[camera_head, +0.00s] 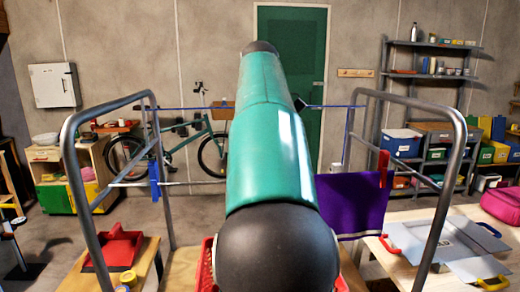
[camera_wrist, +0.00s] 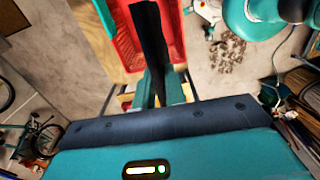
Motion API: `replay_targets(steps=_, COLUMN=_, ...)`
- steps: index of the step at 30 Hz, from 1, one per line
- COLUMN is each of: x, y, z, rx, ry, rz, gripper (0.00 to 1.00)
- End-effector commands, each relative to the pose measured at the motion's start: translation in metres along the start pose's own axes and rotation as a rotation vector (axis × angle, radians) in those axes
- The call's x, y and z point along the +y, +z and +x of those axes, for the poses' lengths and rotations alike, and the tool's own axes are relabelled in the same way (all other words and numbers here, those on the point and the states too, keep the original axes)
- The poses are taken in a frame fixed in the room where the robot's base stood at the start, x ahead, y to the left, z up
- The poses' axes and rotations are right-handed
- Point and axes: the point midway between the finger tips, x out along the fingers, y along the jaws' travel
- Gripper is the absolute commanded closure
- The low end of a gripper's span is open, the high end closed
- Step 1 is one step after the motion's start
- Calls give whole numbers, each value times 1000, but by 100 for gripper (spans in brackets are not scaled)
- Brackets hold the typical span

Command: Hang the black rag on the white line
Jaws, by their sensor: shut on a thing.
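In the wrist view, my gripper (camera_wrist: 160,88) is shut on the black rag (camera_wrist: 150,35), a narrow dark strip running away from the fingers, over a red basket (camera_wrist: 117,40). In the head view my own arm covers the middle, and the gripper and rag cannot be made out. A pale line (camera_head: 195,183) runs across the low left of the metal rack; its middle is hidden behind my arm. A blue line (camera_head: 185,107) runs higher, between the rack's two sides.
A purple cloth (camera_head: 352,205) hangs at the right with a red clip (camera_head: 383,168). A blue clip (camera_head: 154,180) hangs at the left. Metal rails (camera_head: 75,190) stand on both sides. A table at the right holds a grey board (camera_head: 440,240). A red dustpan (camera_head: 115,250) lies at the left.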

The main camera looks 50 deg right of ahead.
Motion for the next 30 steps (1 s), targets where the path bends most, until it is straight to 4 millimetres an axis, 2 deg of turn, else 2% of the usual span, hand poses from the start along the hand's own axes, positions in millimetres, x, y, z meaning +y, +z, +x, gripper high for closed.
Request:
replay_targets(steps=21, x=0, y=0, z=50, rx=0, ry=0, rz=0, gripper=100)
replay_targets(steps=30, x=0, y=0, z=58, rx=0, ry=2, rz=0, gripper=100)
